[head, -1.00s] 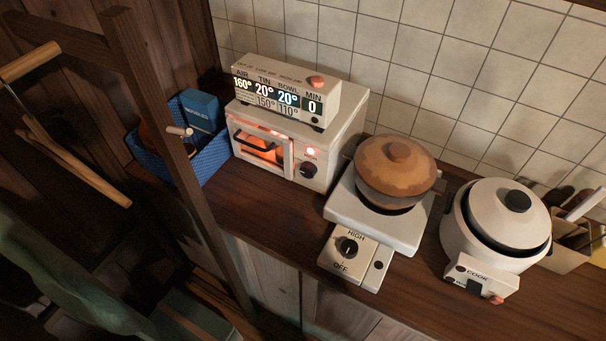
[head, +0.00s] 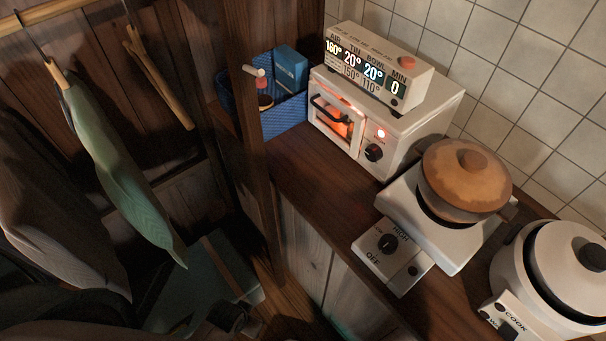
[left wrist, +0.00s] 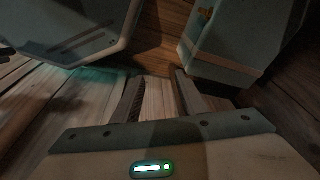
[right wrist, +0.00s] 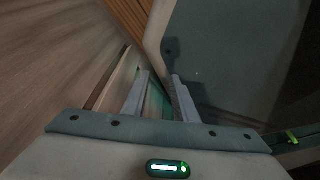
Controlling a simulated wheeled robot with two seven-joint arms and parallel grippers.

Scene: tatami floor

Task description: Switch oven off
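The small white oven (head: 408,126) stands on the wooden counter in the head view, at the right of centre. My left gripper (left wrist: 159,77) is open and empty in the left wrist view, over wooden boards. My right gripper (right wrist: 160,76) is open and empty in the right wrist view. Neither wrist view shows the oven.
A display box (head: 376,72) sits on the oven. A blue basket (head: 284,119) stands left of it. A hot plate (head: 450,243) with a brown pot (head: 465,183) and a white cooker (head: 520,262) stand to the right. A wooden post (head: 258,165) rises before the counter; green cloth (head: 120,160) hangs left.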

